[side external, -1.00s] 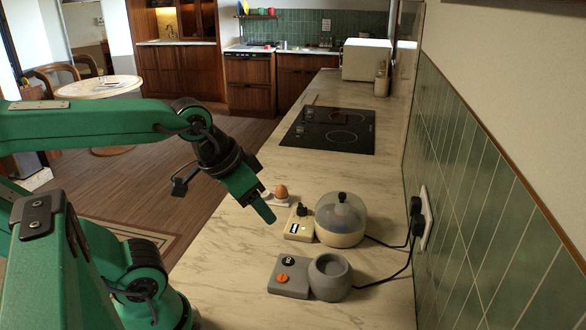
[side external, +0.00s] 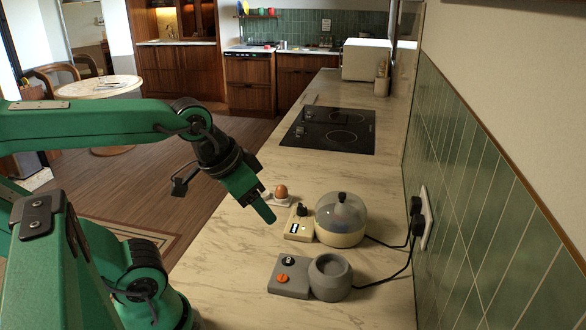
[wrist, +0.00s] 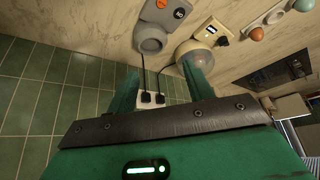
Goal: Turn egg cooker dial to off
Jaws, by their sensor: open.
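The egg cooker (side external: 341,226) has a cream base and a clear domed lid with a black knob. Its cream control panel (side external: 293,232) projects to the left with a black dial (side external: 302,211) on it. The exact dial setting is too small to read. In the wrist view the cooker (wrist: 193,50) is upper centre, with its panel (wrist: 211,29) beside it. My gripper (side external: 268,214) is open and empty above the counter, left of the dial and apart from it. Both fingers of my gripper (wrist: 161,88) show in the wrist view.
A grey appliance (side external: 330,278) with an orange knob (side external: 282,278) and a black knob stands nearer the camera. A brown egg (side external: 281,191) sits on a small white holder behind the panel. Black cords run to a wall outlet (side external: 427,217). The cooktop (side external: 327,130) lies farther back.

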